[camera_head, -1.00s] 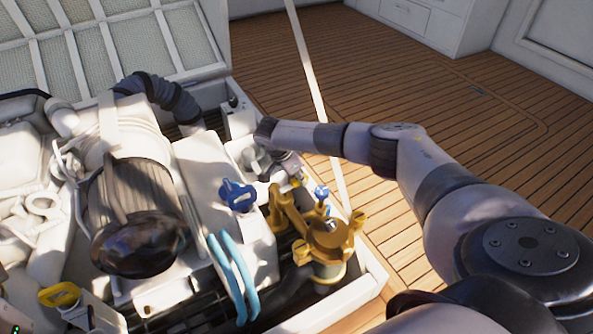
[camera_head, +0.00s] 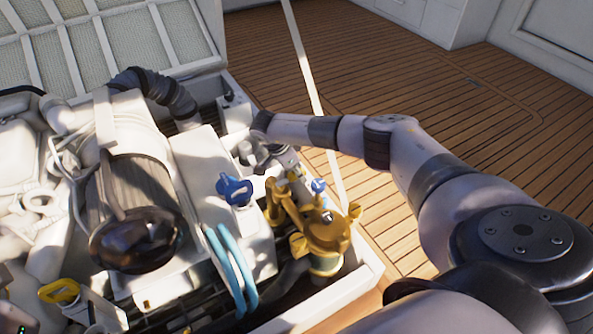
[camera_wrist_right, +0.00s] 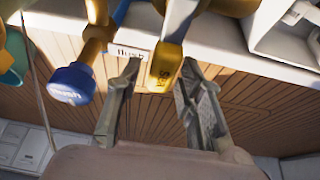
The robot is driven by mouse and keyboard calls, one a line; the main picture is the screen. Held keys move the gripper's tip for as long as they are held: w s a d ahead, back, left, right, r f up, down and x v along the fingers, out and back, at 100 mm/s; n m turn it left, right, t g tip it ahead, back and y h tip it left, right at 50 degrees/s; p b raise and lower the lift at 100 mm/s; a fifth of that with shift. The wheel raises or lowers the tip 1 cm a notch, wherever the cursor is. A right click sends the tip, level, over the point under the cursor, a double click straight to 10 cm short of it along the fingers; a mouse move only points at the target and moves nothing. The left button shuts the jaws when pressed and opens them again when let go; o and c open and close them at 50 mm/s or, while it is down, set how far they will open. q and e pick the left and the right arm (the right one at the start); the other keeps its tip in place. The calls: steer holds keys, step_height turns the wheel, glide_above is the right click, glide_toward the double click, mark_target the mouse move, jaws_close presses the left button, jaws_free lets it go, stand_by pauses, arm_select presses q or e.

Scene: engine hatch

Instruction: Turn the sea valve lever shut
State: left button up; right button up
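The sea valve lever (camera_wrist_right: 166,68), a yellow handle marked SEA, hangs between the two fingers of my right gripper (camera_wrist_right: 162,75) in the right wrist view. The fingers are apart, with gaps visible on both sides of the lever. In the head view my right gripper (camera_head: 294,176) reaches down at the far side of the brass valve and strainer body (camera_head: 325,235) and mostly hides the lever. A blue-ended flush lever (camera_wrist_right: 73,84) stands left of the gripper; its blue end also shows in the head view (camera_head: 318,186). My left gripper is not in view.
A white label reading flush (camera_wrist_right: 130,52) is on the hatch edge behind the fingers. A blue handle (camera_head: 235,190) and light-blue hoses (camera_head: 230,265) lie left of the brass body. The engine (camera_head: 135,215) fills the left. Wooden deck (camera_head: 390,90) is open beyond.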

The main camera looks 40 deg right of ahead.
mark_target(283, 181)
steer(key=shift+o, duration=0.4)
steer(key=shift+w+a+r, duration=0.1)
steer(key=shift+r, duration=0.1)
steer(key=v, duration=1.1)
steer(key=shift+r, duration=0.35)
